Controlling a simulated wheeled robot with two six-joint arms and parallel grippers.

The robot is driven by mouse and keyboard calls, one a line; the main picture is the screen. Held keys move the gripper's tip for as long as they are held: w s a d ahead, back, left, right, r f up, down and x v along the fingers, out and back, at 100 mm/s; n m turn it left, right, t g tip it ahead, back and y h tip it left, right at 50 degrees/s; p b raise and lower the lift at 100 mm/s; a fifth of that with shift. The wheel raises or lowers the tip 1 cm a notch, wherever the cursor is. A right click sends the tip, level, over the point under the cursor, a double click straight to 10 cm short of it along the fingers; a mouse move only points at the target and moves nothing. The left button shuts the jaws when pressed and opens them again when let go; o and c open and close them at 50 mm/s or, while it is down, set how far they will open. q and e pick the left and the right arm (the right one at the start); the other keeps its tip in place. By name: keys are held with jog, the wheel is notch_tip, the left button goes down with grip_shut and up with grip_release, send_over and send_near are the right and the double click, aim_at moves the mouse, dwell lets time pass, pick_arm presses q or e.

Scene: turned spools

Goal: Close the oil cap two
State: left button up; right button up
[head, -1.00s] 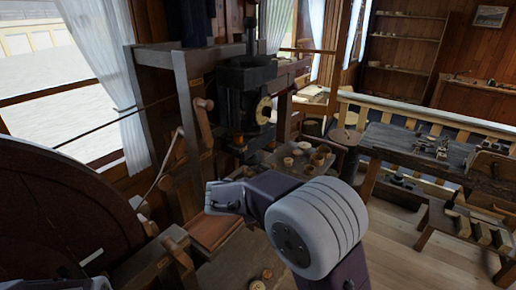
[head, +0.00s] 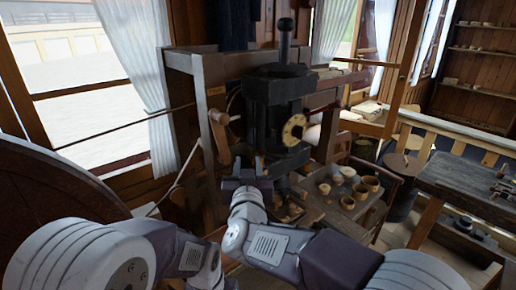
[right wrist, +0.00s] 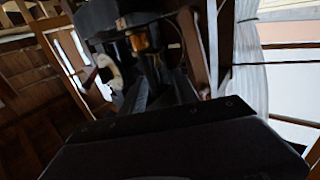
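The dark machine head (head: 280,105) stands upright on the wooden frame, with a pale round dial-like ring (head: 293,130) on its front right. I cannot pick out oil cap two for certain. A small amber-brown fitting (right wrist: 144,40), possibly an oil cap, shows under the machine in the right wrist view. My right gripper (head: 246,184) is just below and left of the machine head, in front of its lower part.
A small wooden bench (head: 335,207) with several turned bowls is right of the machine. A large dark wheel (head: 60,190) stands at the left. A workbench (head: 465,185) is at the right. A wooden post (head: 185,120) stands close left of the machine.

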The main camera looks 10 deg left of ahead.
aim_at(249, 149)
jog(key=p+x, duration=0.1)
jog(key=x, duration=0.3)
jog(key=p+x, duration=0.2)
jog(key=x, duration=0.2)
jog(key=shift+w+d+r, duration=0.1)
jog(key=shift+w+d, duration=0.1)
jog(key=shift+w+a, duration=0.3)
jog(key=shift+d, duration=0.15)
